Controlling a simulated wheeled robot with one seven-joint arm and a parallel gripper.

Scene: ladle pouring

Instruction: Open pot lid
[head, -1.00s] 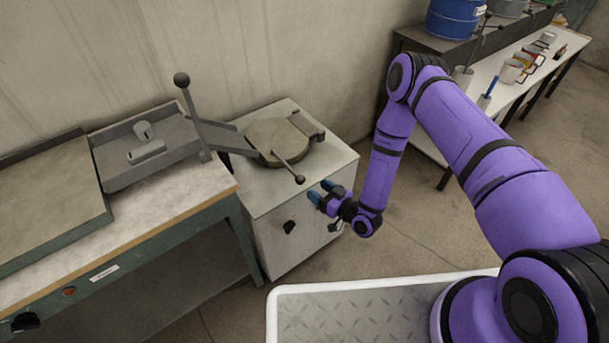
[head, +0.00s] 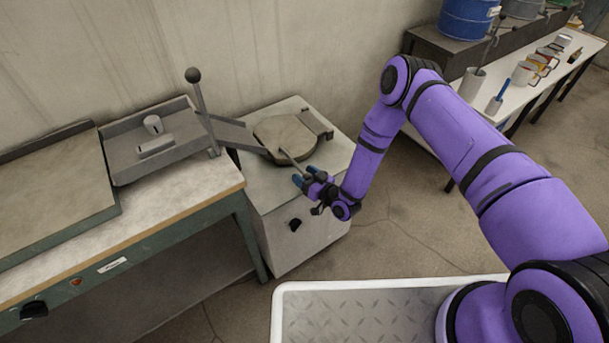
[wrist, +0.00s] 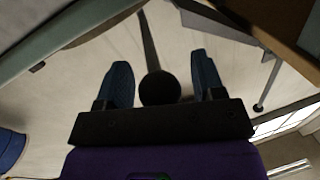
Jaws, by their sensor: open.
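The round pot lid (head: 286,138) lies flat on top of the white cabinet and looks closed. Its thin handle rod (head: 291,160) points toward my gripper (head: 308,180). In the wrist view, the handle's dark ball knob (wrist: 159,88) lies between the two blue fingers of my gripper (wrist: 162,86). The fingers are open, with a gap on both sides of the knob.
A grey tray (head: 120,148) with small grey parts stands left of the cabinet (head: 275,215). An upright lever with a ball top (head: 193,76) rises between them. A white table (head: 515,100) with cups is at the right. The floor (head: 395,235) between is clear.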

